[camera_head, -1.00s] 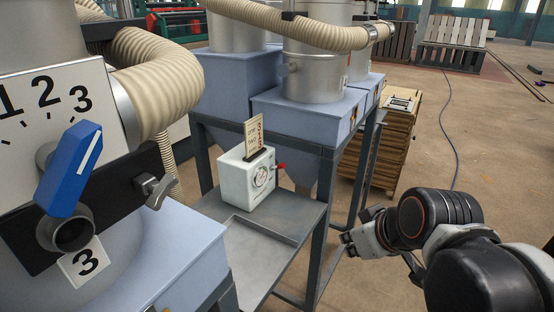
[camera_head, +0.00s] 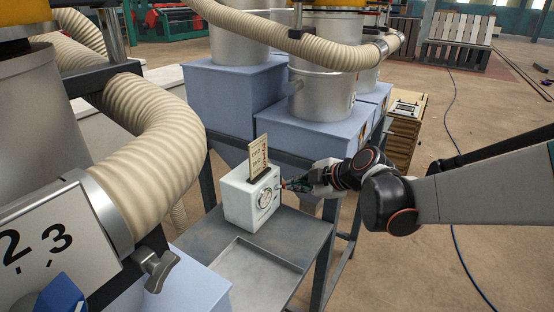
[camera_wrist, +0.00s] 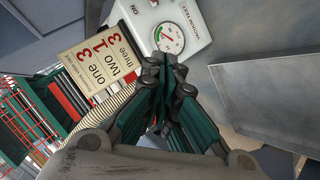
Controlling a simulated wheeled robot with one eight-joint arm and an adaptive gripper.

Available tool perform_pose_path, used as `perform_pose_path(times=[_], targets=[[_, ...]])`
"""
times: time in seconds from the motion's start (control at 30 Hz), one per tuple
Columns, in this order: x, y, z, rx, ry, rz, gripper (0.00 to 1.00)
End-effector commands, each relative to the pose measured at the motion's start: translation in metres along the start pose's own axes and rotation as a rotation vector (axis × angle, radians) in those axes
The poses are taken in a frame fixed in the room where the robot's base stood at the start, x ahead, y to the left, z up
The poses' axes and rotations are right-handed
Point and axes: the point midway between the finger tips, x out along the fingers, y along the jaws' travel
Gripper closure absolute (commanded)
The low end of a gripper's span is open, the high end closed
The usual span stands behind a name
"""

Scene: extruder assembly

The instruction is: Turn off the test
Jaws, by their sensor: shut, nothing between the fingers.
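The vacuum test box (camera_head: 240,204) is a small white case with a round gauge (camera_head: 266,198) on its front. It stands on a grey metal shelf. My gripper (camera_head: 287,184) is shut and empty, with its fingertips close to the box's right side, where the red lever is. The fingers mostly hide the lever, and I cannot tell whether they touch it. In the wrist view the box (camera_wrist: 196,20) shows an ON label and the gauge (camera_wrist: 169,38). The needle's exact reading is too small to tell. My shut fingertips (camera_wrist: 165,62) lie just below the gauge there.
A number card (camera_head: 258,155) stands upright in a holder on the box. The grey shelf (camera_head: 262,270) has free room in front. Blue hopper units (camera_head: 318,132) stand close behind. A dial panel (camera_head: 50,240) and a ribbed hose (camera_head: 130,130) are at left.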

Motion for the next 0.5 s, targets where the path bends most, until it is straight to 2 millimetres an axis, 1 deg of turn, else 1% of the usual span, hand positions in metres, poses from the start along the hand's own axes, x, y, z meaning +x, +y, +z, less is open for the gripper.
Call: perform_pose_path(times=[0.1,0.2,0.5], targets=[[0.011,0.008,0.001,-0.073,0.024,0.014,1.0],[0.015,0.01,0.002,-0.11,0.035,0.021,1.0],[0.017,0.011,0.002,-0.126,0.039,0.024,1.0]])
